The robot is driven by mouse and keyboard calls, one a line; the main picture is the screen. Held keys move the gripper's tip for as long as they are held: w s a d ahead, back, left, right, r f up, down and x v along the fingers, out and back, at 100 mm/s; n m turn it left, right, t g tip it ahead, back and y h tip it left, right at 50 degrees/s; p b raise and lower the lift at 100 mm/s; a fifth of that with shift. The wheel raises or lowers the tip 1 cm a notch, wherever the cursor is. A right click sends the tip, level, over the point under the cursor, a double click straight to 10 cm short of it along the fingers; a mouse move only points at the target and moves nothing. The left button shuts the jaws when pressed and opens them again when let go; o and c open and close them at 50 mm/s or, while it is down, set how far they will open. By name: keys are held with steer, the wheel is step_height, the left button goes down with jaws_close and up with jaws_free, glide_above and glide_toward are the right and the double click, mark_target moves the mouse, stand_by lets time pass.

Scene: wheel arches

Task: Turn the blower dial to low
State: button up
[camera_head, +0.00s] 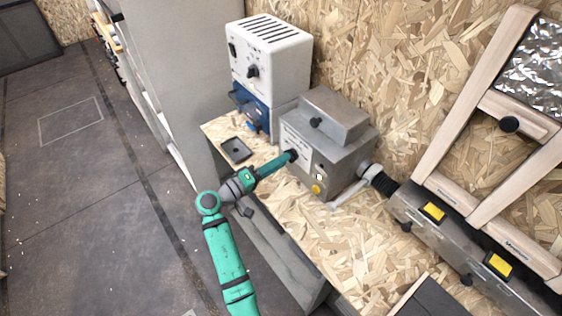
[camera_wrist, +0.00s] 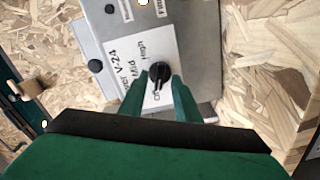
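The blower is a grey metal box (camera_head: 327,137) on the bench in the head view. Its black round dial (camera_wrist: 159,72) sits on a white label (camera_wrist: 135,62) in the wrist view, with "Mid" and "High" printed around it. Other print is partly hidden, and I cannot tell clearly where the dial points. My gripper (camera_wrist: 160,78) has its two green fingers on either side of the dial, with narrow gaps seeming to remain. In the head view, my gripper (camera_head: 284,160) reaches the box's front face and largely covers the dial.
A white and blue device (camera_head: 270,62) stands behind the blower, with a small dark tray (camera_head: 236,149) nearby. A black hose (camera_head: 378,180) joins the blower to a grey unit with yellow switches (camera_head: 433,211) on the right. The chipboard bench (camera_head: 330,240) is clear in front.

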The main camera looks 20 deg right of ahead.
steer(key=shift+w+d, duration=0.2)
steer(key=shift+d, duration=0.3)
jaws_close()
steer(key=shift+a+m, duration=0.1)
steer(key=shift+m, duration=4.3)
